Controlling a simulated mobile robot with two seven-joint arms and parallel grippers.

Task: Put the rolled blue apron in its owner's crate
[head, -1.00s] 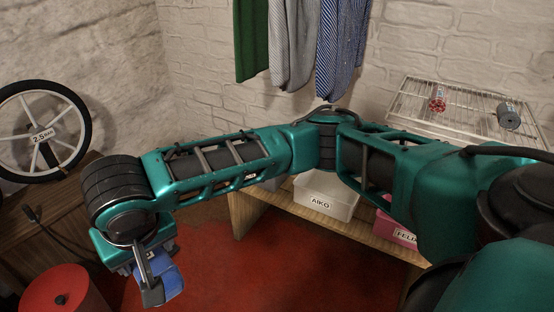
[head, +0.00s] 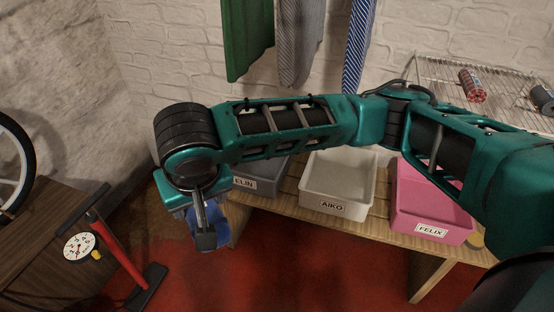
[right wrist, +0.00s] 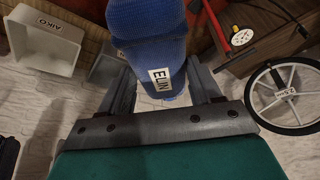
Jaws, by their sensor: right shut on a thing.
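The rolled blue apron (right wrist: 148,35) carries a white name tag that appears to read ELIN in the right wrist view. My right gripper (head: 206,236) is shut on it, and the apron shows as a blue patch (head: 194,238) behind the fingers. The apron hangs in front of the bench's left end, outside the crates. The grey crate (head: 268,181), its label ending in ELIN, stands just right of the gripper, partly hidden by my arm. The white AIKO crate (head: 312,202) and the pink FELIX crate (head: 405,217) stand farther right. My left gripper is out of view.
The crates stand on a slatted wooden bench (head: 385,241). A wire rack holds a red roll (head: 472,85) and a grey roll (head: 542,99). Green (head: 247,40) and striped aprons hang on the wall. At left are a dark table (head: 40,215), a red pump (head: 118,250) and a wheel (head: 12,165).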

